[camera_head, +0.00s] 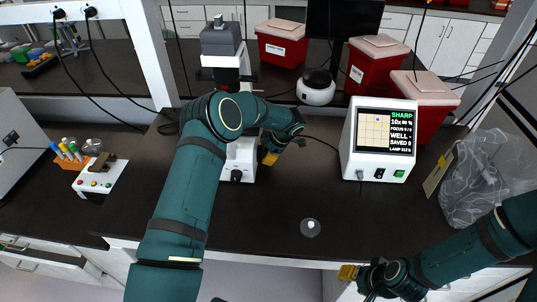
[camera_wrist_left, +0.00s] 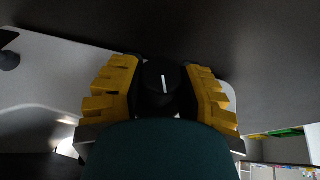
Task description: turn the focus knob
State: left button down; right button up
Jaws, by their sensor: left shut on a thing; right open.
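The focus knob (camera_wrist_left: 160,85) is black with a white line, seen in the left wrist view between my left gripper's yellow fingers. My left gripper (camera_wrist_left: 163,92) is shut on it; the white line stands nearly upright, tilted slightly. In the head view my left gripper (camera_head: 268,157) is at the right side of the white microscope (camera_head: 240,155), and the arm hides much of the microscope and the knob. My right gripper (camera_head: 350,272) is open and empty at the table's front edge. The monitor box (camera_head: 385,140) shows SHARP in green beside a grid.
Red bins (camera_head: 372,72) stand behind the monitor box. A clear plastic bag (camera_head: 485,180) lies at the right. A small round clear dish (camera_head: 310,228) sits on the dark bench (camera_head: 270,220) in front. A white box with buttons (camera_head: 97,175) and a marker rack are at the left.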

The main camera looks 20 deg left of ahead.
pick_arm(q)
jog(key=shift+a, duration=0.1)
jog(key=c, duration=0.8)
grip_release()
jog(key=shift+f, duration=0.1)
jog(key=shift+c, duration=0.2)
jog(key=v, duration=1.2)
